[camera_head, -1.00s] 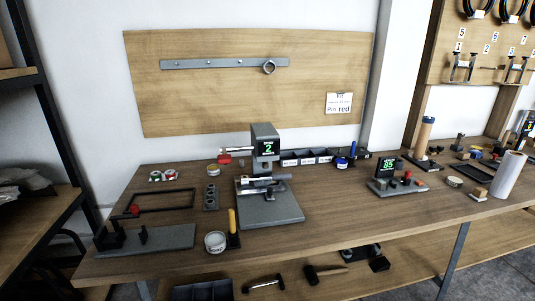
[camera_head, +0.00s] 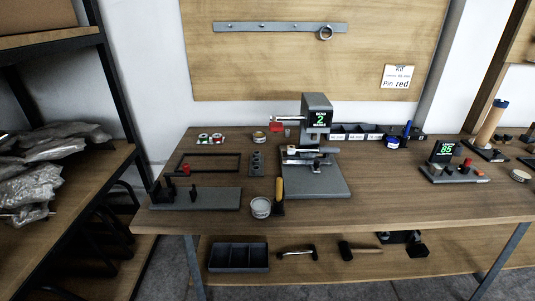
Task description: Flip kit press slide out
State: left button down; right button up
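The press (camera_head: 317,117), a grey machine with a green display showing 2, stands on a flat grey base plate (camera_head: 316,184) near the middle of the wooden workbench (camera_head: 390,207). A slide-like plate (camera_head: 310,161) with a small white part sits low in the press, above the base. A lever with a red end (camera_head: 276,126) sticks out to its left. A note (camera_head: 397,77) on the board reads "Kit" and "Pin red"; its other line is too small to read. Neither of my grippers is in view.
Left of the press lie a dark frame (camera_head: 208,154), a grey fixture (camera_head: 196,199), a round tin (camera_head: 261,207) and a yellow-handled tool (camera_head: 279,190). A device reading 85 (camera_head: 443,151) stands right. A shelf with plastic bags (camera_head: 45,165) stands left of the bench.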

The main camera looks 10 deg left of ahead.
aim_at(314, 159)
jog(key=i+l+z, duration=0.2)
jog(key=i+l, duration=0.85)
jog(key=i, duration=0.15)
